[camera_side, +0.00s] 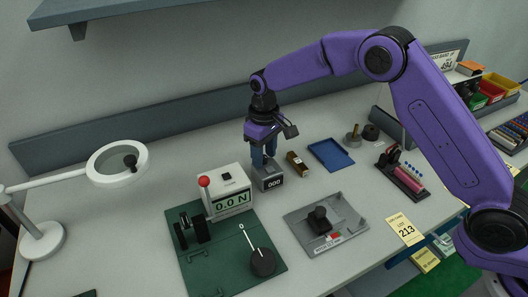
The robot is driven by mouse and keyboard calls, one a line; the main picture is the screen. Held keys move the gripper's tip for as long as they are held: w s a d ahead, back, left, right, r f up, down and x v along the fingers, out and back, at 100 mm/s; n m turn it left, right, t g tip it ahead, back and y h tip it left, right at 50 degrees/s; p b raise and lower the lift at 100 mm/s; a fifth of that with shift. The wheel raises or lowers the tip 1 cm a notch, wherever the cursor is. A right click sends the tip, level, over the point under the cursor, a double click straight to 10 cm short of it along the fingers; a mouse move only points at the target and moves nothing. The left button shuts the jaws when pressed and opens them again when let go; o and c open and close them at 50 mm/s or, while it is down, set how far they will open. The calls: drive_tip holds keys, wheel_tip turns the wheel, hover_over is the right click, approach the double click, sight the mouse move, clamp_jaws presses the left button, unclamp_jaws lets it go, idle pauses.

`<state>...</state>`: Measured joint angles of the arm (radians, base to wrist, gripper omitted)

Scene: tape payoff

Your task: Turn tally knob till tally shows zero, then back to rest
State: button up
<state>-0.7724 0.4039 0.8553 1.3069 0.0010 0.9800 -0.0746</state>
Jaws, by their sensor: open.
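The tally counter (267,184) is a small grey box on the bench, just left of the picture's middle. Its dark front window (274,184) shows small white digits that look like 000, but they are too small to be certain. My gripper (264,160) points down right at the top of the counter, with its blue fingers at the counter's upper part. The jaws are open. The tally knob cannot be made out; the fingers seem to hide it. I cannot tell whether the fingers touch it.
A gauge reading 0.0 N (231,203) stands on a green plate (205,272) at front left. A brown block (297,164) and blue tray (330,155) lie right of the counter. A grey plate (345,229) with a black knob is in front. A magnifier lamp (117,164) stands left.

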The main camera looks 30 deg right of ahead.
clamp_jaws()
drive_tip(key=shift+m, duration=1.5)
unclamp_jaws()
drive_tip(key=shift+r, duration=0.15)
wheel_tip(320, 180, up, 17)
drive_tip(key=shift+r, duration=0.1)
